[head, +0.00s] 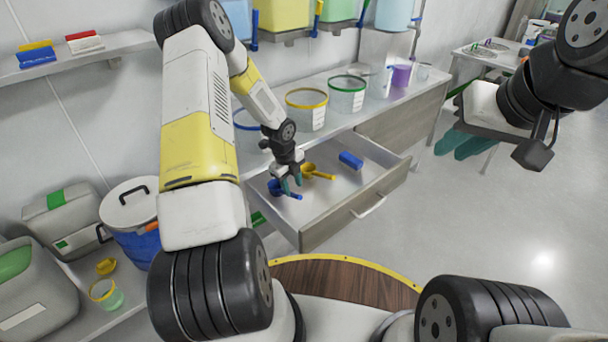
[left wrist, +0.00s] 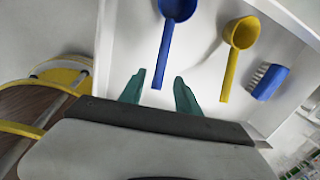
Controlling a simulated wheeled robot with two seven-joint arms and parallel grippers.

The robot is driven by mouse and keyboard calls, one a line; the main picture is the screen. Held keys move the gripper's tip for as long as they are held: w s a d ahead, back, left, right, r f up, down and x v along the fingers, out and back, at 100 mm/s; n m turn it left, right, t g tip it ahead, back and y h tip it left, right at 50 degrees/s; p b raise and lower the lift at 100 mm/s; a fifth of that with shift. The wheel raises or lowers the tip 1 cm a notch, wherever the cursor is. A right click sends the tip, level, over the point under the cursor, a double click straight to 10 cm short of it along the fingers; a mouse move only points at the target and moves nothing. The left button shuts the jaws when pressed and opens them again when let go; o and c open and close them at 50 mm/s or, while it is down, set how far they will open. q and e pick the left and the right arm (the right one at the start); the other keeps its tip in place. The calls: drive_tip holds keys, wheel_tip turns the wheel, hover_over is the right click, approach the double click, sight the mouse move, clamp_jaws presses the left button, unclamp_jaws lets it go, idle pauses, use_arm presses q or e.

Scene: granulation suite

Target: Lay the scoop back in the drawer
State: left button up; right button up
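A blue scoop (head: 280,189) and a yellow scoop (head: 316,173) lie in the open drawer (head: 325,222). My left gripper (head: 291,184) is over the drawer, beside the blue scoop's bowl. In the left wrist view its teal fingers (left wrist: 158,90) are apart, with the handle end of the blue scoop (left wrist: 165,45) showing between them and gaps on both sides. The yellow scoop (left wrist: 232,60) lies to the right there. My right gripper (head: 450,148) hangs far to the right, away from the drawer, fingers apart and empty.
A blue brush (head: 350,160) lies at the drawer's far right. Clear tubs with yellow (head: 306,110) and green (head: 346,96) rims stand on the counter above. A blue drum (head: 137,225) and a lower shelf are at the left. The floor at the right is clear.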

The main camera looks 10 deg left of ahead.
use_arm(q)
drive_tip(key=s+r+n+t+y, duration=0.1)
drive_tip(key=s+r+n, duration=0.2)
drive_tip(key=r, duration=0.6)
drive_tip(key=s+r+n, duration=0.3)
drive_tip(key=r+n, duration=0.1)
drive_tip(key=r, duration=0.5)
drive_tip(key=s+r+n+t+y, duration=0.1)
drive_tip(key=s+r+n, duration=0.2)
drive_tip(key=r, duration=0.7)
drive_tip(key=s+d+r+n+t+h, duration=0.1)
drive_tip(key=s+d+r+n, duration=0.1)
drive_tip(key=s+r+n, duration=0.4)
drive_tip(key=s+d+r+n+t+h, duration=0.1)
drive_tip(key=s+r+n, duration=0.4)
drive_tip(key=s, duration=0.8)
drive_tip(key=d+n+h, duration=0.1)
drive_tip(key=d+n, duration=0.1)
drive_tip(key=n, duration=0.1)
drive_tip(key=shift+d+r+t, duration=0.3)
drive_tip(key=shift+d+r, duration=0.05)
